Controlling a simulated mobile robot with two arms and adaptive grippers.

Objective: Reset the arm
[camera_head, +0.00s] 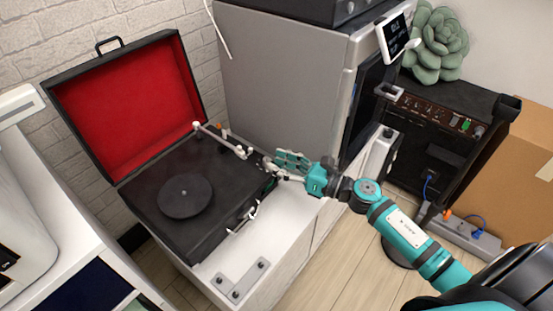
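An open black record player (160,232) with a red-lined lid (130,95) stands on a white cabinet. Its round dark platter (185,196) lies in the middle of the deck. The thin white tonearm (222,139) runs across the back right of the deck, clear of the platter. My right gripper (273,163) comes in from the right and is at the deck's right edge, close to the tonearm's right end. Whether it touches anything there is unclear. Its fingers are small and overlap, so their opening is unclear. My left gripper is out of view.
A large grey machine (285,85) stands right behind the record player. A small tilted screen (394,37) and a green succulent (435,42) are at upper right. A metal bracket (237,281) lies on the cabinet's front. Wooden floor is open at lower middle.

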